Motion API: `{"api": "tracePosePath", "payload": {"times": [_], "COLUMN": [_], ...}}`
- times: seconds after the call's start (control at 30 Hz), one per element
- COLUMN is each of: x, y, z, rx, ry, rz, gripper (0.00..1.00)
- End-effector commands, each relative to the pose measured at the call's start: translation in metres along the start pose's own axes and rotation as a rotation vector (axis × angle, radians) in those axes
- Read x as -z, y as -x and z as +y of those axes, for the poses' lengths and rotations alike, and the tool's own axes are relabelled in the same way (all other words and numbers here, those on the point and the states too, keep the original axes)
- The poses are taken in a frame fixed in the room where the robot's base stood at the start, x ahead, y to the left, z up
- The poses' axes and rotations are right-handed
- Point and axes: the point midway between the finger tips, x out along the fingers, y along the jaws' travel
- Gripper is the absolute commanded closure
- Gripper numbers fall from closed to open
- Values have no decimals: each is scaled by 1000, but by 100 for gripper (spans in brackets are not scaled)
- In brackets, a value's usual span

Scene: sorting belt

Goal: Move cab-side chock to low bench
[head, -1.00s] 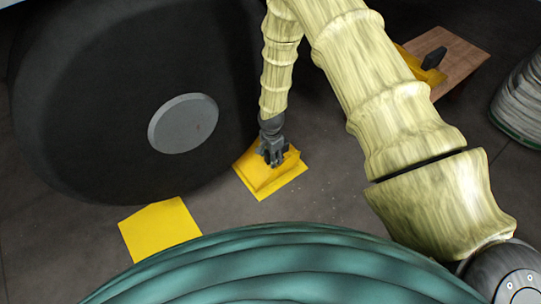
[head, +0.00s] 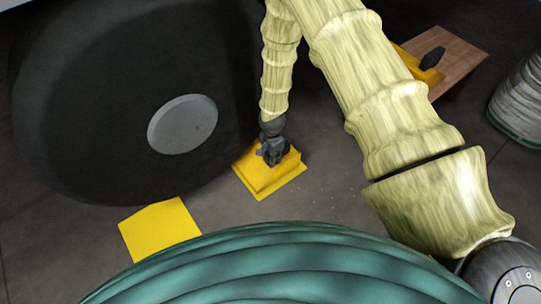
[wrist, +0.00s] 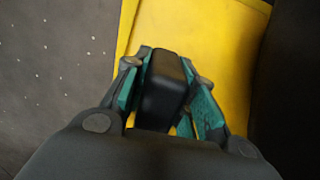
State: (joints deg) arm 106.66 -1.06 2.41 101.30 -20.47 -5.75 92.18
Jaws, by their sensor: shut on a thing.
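A yellow wedge chock (head: 262,178) with a black handle sits on a yellow patch at the right edge of the big black wheel (head: 100,90). My gripper (head: 272,156) reaches down from above and is shut on the handle. In the wrist view my gripper (wrist: 170,95) has its teal-lined fingers on both sides of the black handle (wrist: 165,85), with the yellow chock body (wrist: 215,35) behind it. I cannot tell whether the chock is clear of the floor. The low wooden bench (head: 460,55) stands at the upper right, partly hidden by my arm.
Another yellow chock (head: 405,58) with a black handle (head: 433,57) is on the bench's left part; bare wood shows to its right. A bare yellow patch (head: 160,232) lies on the floor at lower left. A grey ribbed object (head: 520,100) stands at the right edge.

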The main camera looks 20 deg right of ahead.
Motion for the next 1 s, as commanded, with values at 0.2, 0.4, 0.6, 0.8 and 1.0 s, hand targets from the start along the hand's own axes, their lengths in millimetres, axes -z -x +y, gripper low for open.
{"api": "tracePosePath", "payload": {"times": [0.2, 0.4, 0.6, 0.8, 1.0], "x": [0, 0, 0, 0, 0], "y": [2, 3, 3, 4, 5], "z": [9, 17, 26, 34, 42], "rx": [0, 1, 0, 1, 0], "ry": [2, 1, 0, 1, 0], "rz": [0, 0, 0, 0, 0], "gripper": [100, 100, 100, 100, 100]}}
